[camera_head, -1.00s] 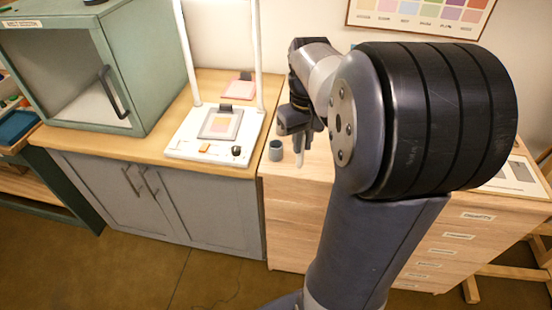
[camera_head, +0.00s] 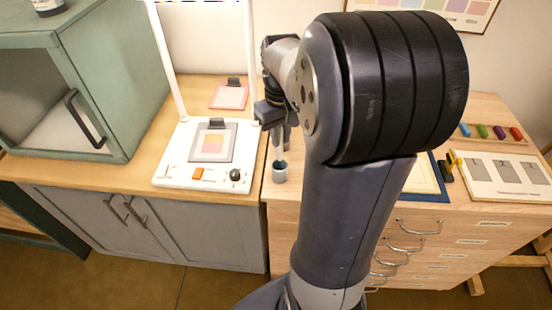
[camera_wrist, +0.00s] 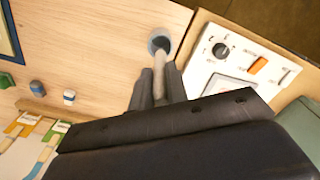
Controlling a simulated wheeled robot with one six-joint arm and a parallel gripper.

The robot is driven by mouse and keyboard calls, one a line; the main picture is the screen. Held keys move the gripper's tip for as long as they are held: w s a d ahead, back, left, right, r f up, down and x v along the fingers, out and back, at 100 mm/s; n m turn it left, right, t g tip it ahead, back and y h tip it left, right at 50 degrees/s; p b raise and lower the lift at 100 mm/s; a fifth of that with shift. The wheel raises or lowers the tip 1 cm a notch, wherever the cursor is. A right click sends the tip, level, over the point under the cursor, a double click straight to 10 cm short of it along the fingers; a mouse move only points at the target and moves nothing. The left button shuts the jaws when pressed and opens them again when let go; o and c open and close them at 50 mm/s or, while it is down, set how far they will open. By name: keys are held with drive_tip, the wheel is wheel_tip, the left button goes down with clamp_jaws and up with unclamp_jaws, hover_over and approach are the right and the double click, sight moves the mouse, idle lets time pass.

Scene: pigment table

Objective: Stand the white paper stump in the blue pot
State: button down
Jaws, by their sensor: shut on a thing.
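The blue pot (camera_head: 279,176) stands upright on the wooden drawer cabinet near its left edge; its round mouth (camera_wrist: 158,37) shows in the wrist view. My gripper (camera_head: 279,136) is above the pot, fingers pointing down. In the wrist view my gripper (camera_wrist: 161,82) is shut on the white paper stump (camera_wrist: 160,60). The stump's free end overlaps the pot's mouth in both views. I cannot tell how deep it reaches inside. The stump's upper part is hidden between the fingers.
A white copy stand (camera_head: 165,172) with an orange button and dark knob is close left of the pot. Its white post (camera_head: 250,60) rises near my gripper. A green cabinet (camera_head: 140,90) stands farther left. Colored sticks (camera_head: 499,132) and a grey sample card (camera_head: 510,178) lie right.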

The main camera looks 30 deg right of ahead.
sight(280, 156)
wheel_tip(280, 156, down, 7)
drive_tip(key=shift+f, duration=0.15)
idle(0.4)
drive_tip(key=shift+f, duration=0.2)
drive_tip(key=c, duration=1.4)
unclamp_jaws()
wheel_tip(280, 156, up, 12)
drive_tip(key=shift+r, duration=0.25)
drive_tip(key=shift+f, duration=0.15)
